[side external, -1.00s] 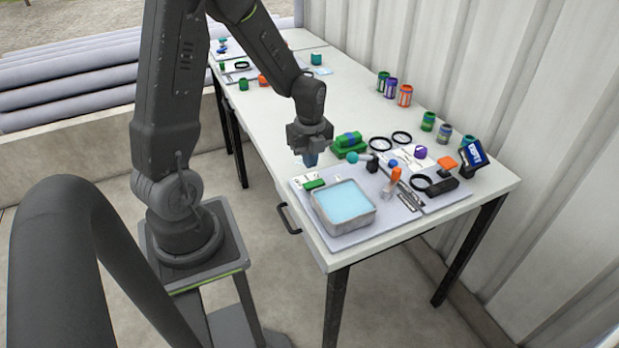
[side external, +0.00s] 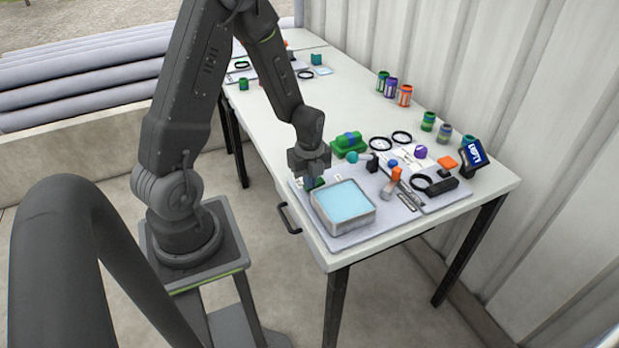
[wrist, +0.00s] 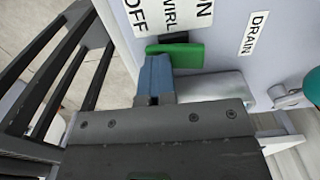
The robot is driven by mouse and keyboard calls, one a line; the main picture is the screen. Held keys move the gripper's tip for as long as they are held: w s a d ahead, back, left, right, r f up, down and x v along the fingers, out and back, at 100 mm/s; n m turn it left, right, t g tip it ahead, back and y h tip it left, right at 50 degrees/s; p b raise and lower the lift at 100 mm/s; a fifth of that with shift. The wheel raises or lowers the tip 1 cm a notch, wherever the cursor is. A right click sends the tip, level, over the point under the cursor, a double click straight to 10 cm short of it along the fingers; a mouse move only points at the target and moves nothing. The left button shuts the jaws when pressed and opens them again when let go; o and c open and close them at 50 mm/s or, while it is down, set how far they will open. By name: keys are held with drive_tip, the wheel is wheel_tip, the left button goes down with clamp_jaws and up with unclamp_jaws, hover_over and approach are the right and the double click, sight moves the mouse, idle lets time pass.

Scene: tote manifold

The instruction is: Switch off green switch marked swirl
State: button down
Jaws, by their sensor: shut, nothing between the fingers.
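The green switch (wrist: 182,54) lies beside a white label (wrist: 165,22) on which "OFF" and part of "SWIRL" can be read in the wrist view. In the side view the switch (side external: 317,182) is mostly hidden behind my gripper (side external: 311,184), at the left edge of the grey board (side external: 345,240). My gripper (wrist: 157,62) is shut and empty. Its blue fingertips overlap the near left part of the switch in the wrist view. They are at or very close to it, but I cannot tell if they touch.
A tray of light blue liquid (side external: 370,218) sits on the board beside the switch. An orange-handled lever (side external: 396,175) stands behind it. A "DRAIN" label (wrist: 256,33) lies right of the switch. A green block (side external: 348,147) stands behind the gripper. The table's middle is clear.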

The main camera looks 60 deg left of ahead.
drive_tip(key=shift+w+r, duration=0.25)
drive_tip(key=shift+w, duration=0.45)
drive_tip(key=shift+r, duration=0.2)
wheel_tip(320, 180, up, 14)
drive_tip(key=shift+w+f, duration=0.15)
idle(0.3)
drive_tip(key=shift+s+a+f, duration=0.15)
drive_tip(key=shift+s+a, duration=0.05)
drive_tip(key=shift+s, duration=0.45)
